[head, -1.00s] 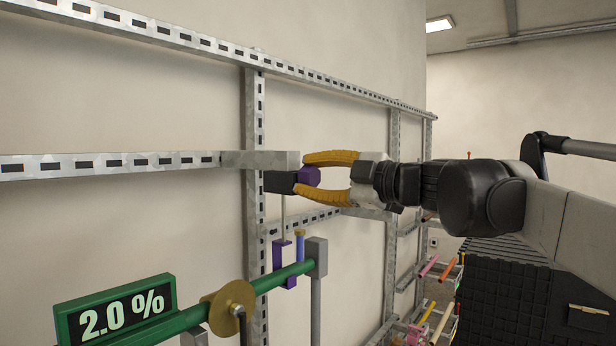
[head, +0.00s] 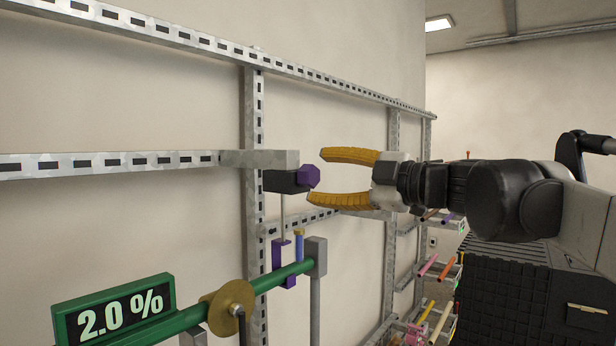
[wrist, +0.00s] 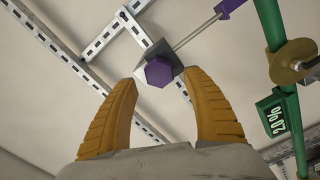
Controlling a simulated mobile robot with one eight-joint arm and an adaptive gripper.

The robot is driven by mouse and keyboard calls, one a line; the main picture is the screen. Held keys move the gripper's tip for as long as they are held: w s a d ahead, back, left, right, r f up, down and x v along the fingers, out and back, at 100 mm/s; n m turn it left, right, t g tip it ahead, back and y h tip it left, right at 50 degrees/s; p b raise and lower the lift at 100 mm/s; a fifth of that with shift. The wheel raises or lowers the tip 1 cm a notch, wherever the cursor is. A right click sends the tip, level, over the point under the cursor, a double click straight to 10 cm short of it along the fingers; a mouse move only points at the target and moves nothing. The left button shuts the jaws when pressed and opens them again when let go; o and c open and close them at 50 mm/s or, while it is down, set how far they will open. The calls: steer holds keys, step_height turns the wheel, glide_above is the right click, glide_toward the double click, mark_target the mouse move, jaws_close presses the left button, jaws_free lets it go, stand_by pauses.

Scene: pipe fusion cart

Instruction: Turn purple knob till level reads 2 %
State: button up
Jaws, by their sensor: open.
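The purple knob (head: 308,177) sits on the right end of a dark block under a grey bracket. It also shows in the wrist view (wrist: 158,71), beyond and between my fingertips. My gripper (head: 335,177) has yellow-orange fingers and is open and empty. In the wrist view the open fingers (wrist: 156,85) point toward the knob. The green-framed display (head: 115,311) at the lower left reads 2.0 %.
A green pipe (head: 275,282) with a brass disc (head: 230,308) runs below the knob. Slotted metal rails (head: 120,164) line the wall. Coloured rods (head: 428,265) stick out at the lower right.

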steer(key=v, duration=0.8)
steer(key=shift+s, duration=0.15)
stand_by(0.6)
